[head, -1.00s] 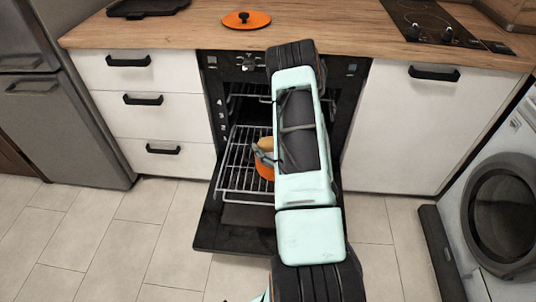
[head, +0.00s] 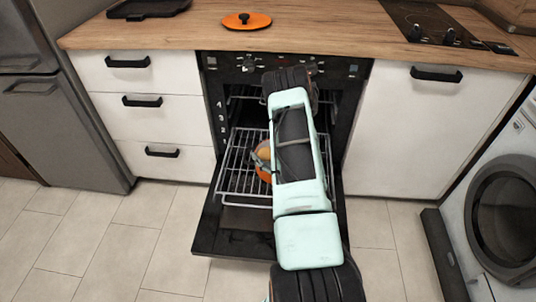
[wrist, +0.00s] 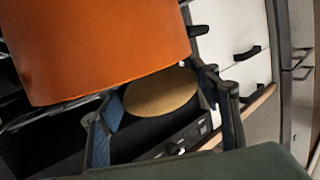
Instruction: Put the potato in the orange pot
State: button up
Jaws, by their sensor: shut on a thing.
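The tan potato (head: 264,154) is held by my gripper (head: 261,151) over the orange pot (head: 264,174). The pot stands on the pulled-out oven rack, partly hidden by my arm. In the wrist view the potato (wrist: 160,93) sits between the two blue-padded fingers of my gripper (wrist: 158,98), which is shut on it. The pot (wrist: 100,45) fills the upper left there, its edge covering part of the potato. I cannot tell whether the potato is partly inside the pot or just above its rim.
The oven door (head: 232,243) is folded down, with the wire rack (head: 238,170) above it. An orange lid (head: 246,20) and a dark tray (head: 148,8) lie on the wooden counter. White drawers stand left, a washing machine (head: 503,215) right. The floor in front is clear.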

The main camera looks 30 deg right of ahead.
jog(key=shift+f+b, duration=0.3)
jog(key=shift+f, duration=0.1)
jog(key=o, duration=1.3)
jog(key=shift+r, duration=0.1)
jog(key=shift+r+p, duration=0.25)
jog(key=shift+p, duration=0.1)
jog(key=p+v, duration=0.2)
jog(key=v, duration=1)
jog(key=shift+r, duration=0.25)
